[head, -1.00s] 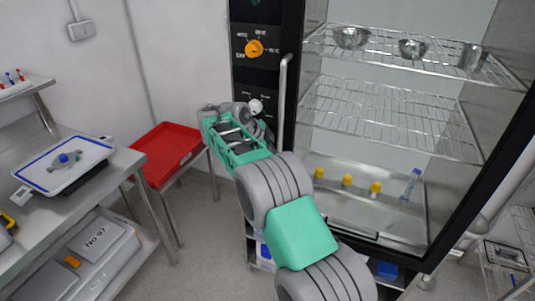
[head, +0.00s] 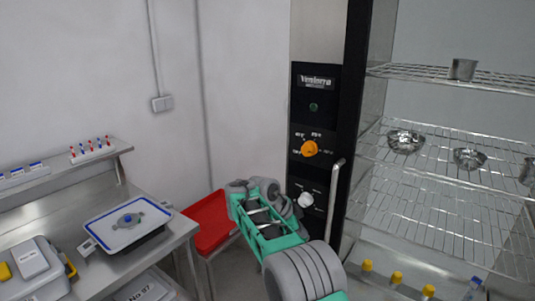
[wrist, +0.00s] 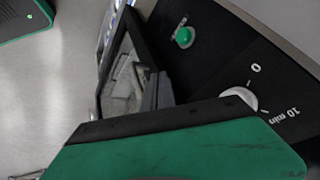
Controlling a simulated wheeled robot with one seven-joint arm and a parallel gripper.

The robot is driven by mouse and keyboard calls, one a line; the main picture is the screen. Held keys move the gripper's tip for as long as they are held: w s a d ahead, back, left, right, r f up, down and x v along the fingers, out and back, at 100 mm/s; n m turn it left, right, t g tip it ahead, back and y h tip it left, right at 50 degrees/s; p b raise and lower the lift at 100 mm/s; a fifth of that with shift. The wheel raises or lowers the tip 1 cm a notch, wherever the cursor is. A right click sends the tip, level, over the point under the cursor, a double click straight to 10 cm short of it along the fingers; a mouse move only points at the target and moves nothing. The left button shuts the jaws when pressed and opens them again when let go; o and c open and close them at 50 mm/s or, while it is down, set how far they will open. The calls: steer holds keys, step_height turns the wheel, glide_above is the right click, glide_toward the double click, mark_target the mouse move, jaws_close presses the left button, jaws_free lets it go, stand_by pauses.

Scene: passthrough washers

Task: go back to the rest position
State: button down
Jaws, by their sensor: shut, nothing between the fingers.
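My arm reaches up from the bottom of the head view, its green link and grey joints in front of the black-framed cabinet. My gripper (wrist: 158,92) shows in the wrist view as dark fingers beyond a green housing, shut with nothing held. In the head view its fingertips are hard to make out behind my wrist. It is close to the cabinet's black control panel (head: 314,105). In the wrist view a white knob (wrist: 240,98) marked 0 and 10 min and a green button (wrist: 184,37) are nearby.
The glass-fronted cabinet has wire shelves (head: 440,165) with metal bowls (head: 405,141) and a vertical door handle (head: 336,190). A red tray (head: 210,222) stands behind my arm. A steel bench (head: 172,240) at left holds a white tray (head: 100,238).

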steer(key=s+a+f+n+g+y, duration=0.1)
steer(key=s+a+f+n, duration=0.15)
steer(key=f+n, duration=0.4)
steer(key=s+a+f+n+g+y, duration=0.1)
steer(key=s+a+f+n, duration=0.1)
steer(key=s+f+n, duration=0.4)
steer(key=s+a+f+n+g+y, duration=0.1)
steer(key=s+f+n+g, duration=0.1)
steer(key=s+n, duration=0.35)
steer(key=s+d+r+t+y+b, duration=0.15)
steer(key=s+r, duration=0.25)
steer(key=s, duration=0.7)
steer(key=s+d+r+y+b, duration=0.1)
steer(key=s+r+y, duration=0.15)
steer(key=s, duration=0.75)
steer(key=w+d+r+m+t+b, duration=0.1)
steer(key=d+r+t, duration=0.2)
steer(key=r, duration=0.5)
steer(key=shift+w+d+r+t+h+b, duration=0.3)
steer(key=shift+w+d+t+b, duration=0.1)
steer(key=shift+d, duration=0.2)
